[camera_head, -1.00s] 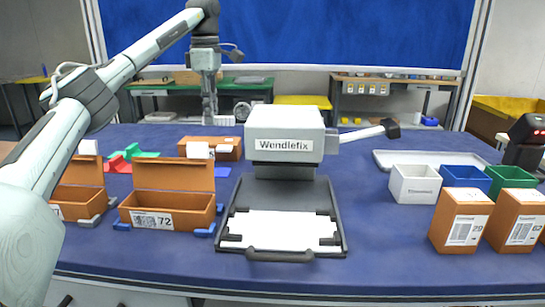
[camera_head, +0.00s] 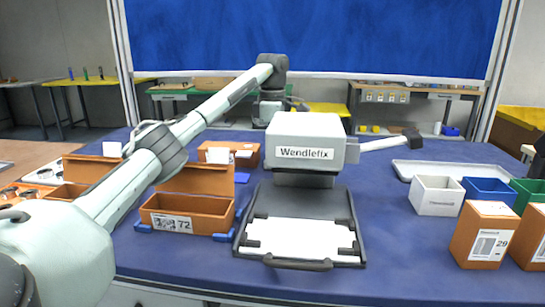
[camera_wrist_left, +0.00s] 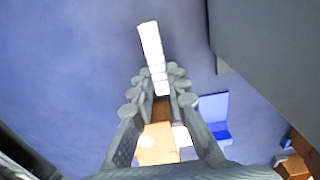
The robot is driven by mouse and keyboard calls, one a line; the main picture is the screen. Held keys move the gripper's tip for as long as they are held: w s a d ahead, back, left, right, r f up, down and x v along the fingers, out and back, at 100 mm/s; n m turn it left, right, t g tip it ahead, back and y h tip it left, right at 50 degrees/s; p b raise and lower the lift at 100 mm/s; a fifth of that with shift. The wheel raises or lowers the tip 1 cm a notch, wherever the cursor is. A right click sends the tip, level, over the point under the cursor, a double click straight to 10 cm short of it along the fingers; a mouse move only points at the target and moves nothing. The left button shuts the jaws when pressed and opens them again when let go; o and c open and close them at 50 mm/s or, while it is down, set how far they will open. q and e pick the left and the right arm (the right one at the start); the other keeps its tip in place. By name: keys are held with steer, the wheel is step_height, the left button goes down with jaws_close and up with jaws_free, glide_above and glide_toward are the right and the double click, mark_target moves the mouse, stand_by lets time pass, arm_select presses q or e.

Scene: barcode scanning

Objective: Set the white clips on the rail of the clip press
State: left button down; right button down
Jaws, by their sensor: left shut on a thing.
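The clip press (camera_head: 313,140), a grey-white machine marked "Wendlefix", stands mid-table with a black base plate and a side lever. Its rail cannot be made out. My left arm reaches in from the left, and its wrist is behind the press; the fingers are hidden there in the head view. In the left wrist view my left gripper (camera_wrist_left: 158,88) is shut on a slim white clip piece (camera_wrist_left: 150,45), which sticks out beyond the fingertips over the blue table. A large grey surface lies to its right. My right gripper is not in view.
An orange bin marked 72 (camera_head: 187,222) stands left of the press, with another orange box (camera_head: 222,152) behind it. White (camera_head: 436,197) and blue (camera_head: 487,193) bins, orange cartons (camera_head: 482,238) and a grey tray (camera_head: 440,169) are at right.

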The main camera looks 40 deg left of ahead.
arm_select(q)
steer(key=c, duration=1.5)
jaws_free()
steer(key=shift+f, duration=0.1)
